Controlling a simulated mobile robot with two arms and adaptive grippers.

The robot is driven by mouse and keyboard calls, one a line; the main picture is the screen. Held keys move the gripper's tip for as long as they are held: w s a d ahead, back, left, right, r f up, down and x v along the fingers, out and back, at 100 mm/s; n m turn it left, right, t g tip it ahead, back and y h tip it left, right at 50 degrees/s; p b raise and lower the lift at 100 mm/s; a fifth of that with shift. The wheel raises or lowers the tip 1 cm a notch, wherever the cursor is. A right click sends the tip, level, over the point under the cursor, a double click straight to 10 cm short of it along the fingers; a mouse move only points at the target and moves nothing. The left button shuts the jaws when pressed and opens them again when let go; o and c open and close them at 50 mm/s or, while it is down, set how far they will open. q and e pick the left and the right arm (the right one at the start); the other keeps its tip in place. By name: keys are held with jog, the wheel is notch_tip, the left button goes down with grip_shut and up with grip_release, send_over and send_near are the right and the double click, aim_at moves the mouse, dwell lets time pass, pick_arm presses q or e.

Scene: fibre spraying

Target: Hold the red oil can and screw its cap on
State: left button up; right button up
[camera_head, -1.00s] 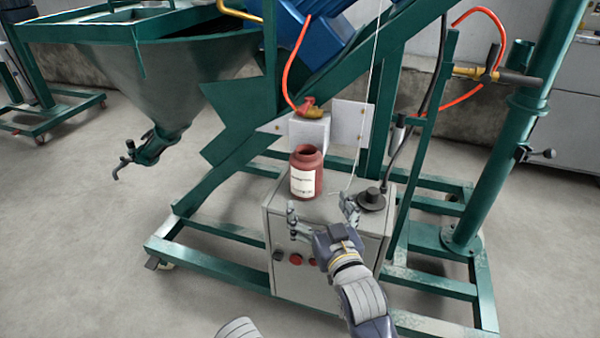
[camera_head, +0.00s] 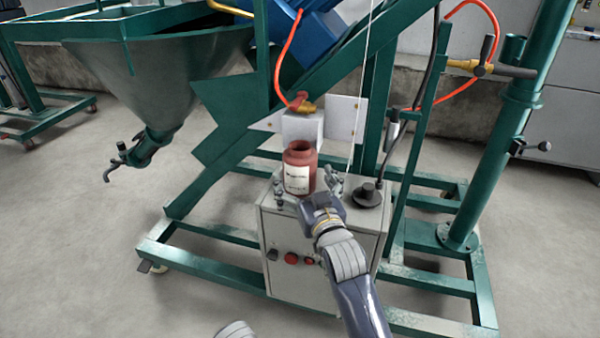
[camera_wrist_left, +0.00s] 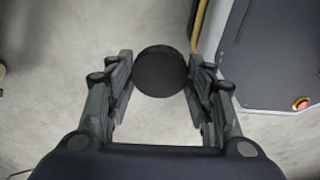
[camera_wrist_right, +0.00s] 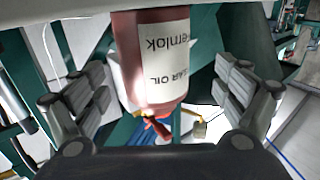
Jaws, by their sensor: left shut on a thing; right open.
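The red oil can (camera_head: 299,172) stands upright on the grey control box, with its open mouth up and a white label in front. My right gripper (camera_head: 308,190) is open at the can, one finger on either side. In the right wrist view the can (camera_wrist_right: 152,60) appears upside down between the spread fingers (camera_wrist_right: 160,92), with gaps showing on both sides. My left gripper (camera_wrist_left: 160,76) is shut on a round black cap (camera_wrist_left: 160,71), over the floor in its wrist view. The left gripper and cap are out of the head view.
The control box (camera_head: 325,235) has red buttons on its front, and a black knob-like part (camera_head: 370,194) on top, right of the can. A white block (camera_head: 302,127) with a brass fitting is close behind the can. Green frame beams surround the box.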

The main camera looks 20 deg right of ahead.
pick_arm(q)
jog(key=shift+f, duration=0.1)
pick_arm(e)
jog(key=shift+w, duration=0.25)
pick_arm(q)
jog(key=shift+f+b, duration=0.95)
jog(key=shift+b, duration=0.05)
pick_arm(e)
jog(key=w, duration=0.4)
jog(key=shift+d, duration=0.35)
jog(key=shift+w, duration=0.5)
jog(key=shift+r, duration=0.1)
jog(key=shift+c, duration=0.2)
jog(key=c, duration=1.3)
